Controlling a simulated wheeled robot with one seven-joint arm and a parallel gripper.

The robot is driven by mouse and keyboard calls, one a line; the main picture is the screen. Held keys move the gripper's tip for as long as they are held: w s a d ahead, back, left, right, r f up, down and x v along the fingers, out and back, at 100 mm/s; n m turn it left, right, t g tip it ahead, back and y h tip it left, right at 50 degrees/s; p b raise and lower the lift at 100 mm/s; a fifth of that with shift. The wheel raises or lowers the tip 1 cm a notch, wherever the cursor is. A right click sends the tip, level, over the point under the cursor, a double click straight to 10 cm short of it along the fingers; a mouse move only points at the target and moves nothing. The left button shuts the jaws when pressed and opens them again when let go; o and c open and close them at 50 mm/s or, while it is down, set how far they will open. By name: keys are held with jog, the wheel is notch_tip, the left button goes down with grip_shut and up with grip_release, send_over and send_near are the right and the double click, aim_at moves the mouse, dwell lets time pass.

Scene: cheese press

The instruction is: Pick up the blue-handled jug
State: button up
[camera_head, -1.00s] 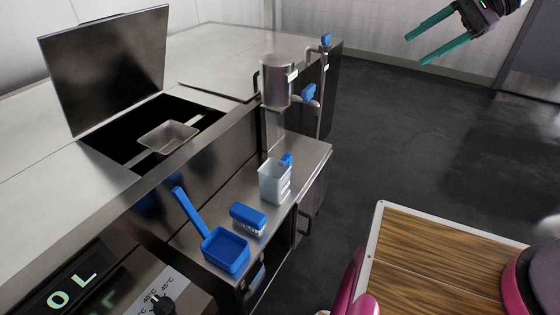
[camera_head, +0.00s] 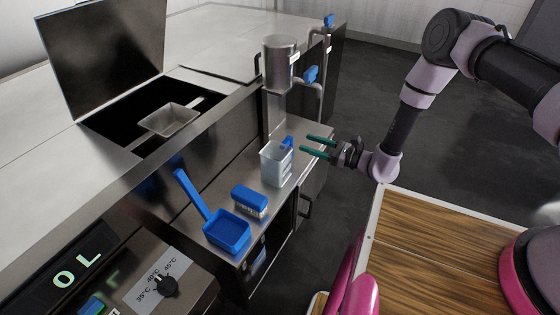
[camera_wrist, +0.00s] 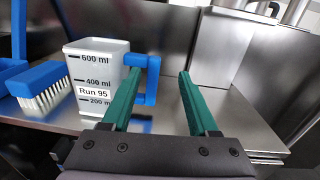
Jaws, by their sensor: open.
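The blue-handled jug is a white, square measuring jug (camera_head: 274,166) standing upright on the steel shelf (camera_head: 225,193). Its blue handle (camera_head: 287,144) is on the side facing my gripper. My gripper (camera_head: 311,144) is open, with green fingers pointing left toward the handle. In the wrist view the jug (camera_wrist: 95,75) shows volume marks and a "Run 95" label. There the handle (camera_wrist: 148,80) appears beyond the left finger, which overlaps its lower part; my gripper (camera_wrist: 152,88) has nothing between its fingers. I cannot tell whether finger and handle touch.
A blue brush (camera_head: 249,199) and a blue scoop (camera_head: 228,231) lie left of the jug on the shelf. A steel cylinder (camera_head: 279,62) on a post and pipes with blue valve handles (camera_head: 310,75) stand behind. The vat wall (camera_head: 205,135) rises along the shelf's back.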

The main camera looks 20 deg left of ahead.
aim_at(281, 145)
jog(key=shift+m+t, duration=0.5)
jog(key=a+f, duration=0.2)
jog(key=a, duration=0.1)
jog(key=a+f, duration=0.1)
jog(key=a, duration=0.1)
jog(key=shift+s+f, duration=0.1)
jog(key=shift+s, duration=0.2)
jog(key=a, duration=0.5)
jog(key=shift+w+a+f, duration=0.15)
jog(key=shift+a+f, duration=0.15)
jog(key=shift+f, duration=0.1)
grip_shut()
dwell(0.3)
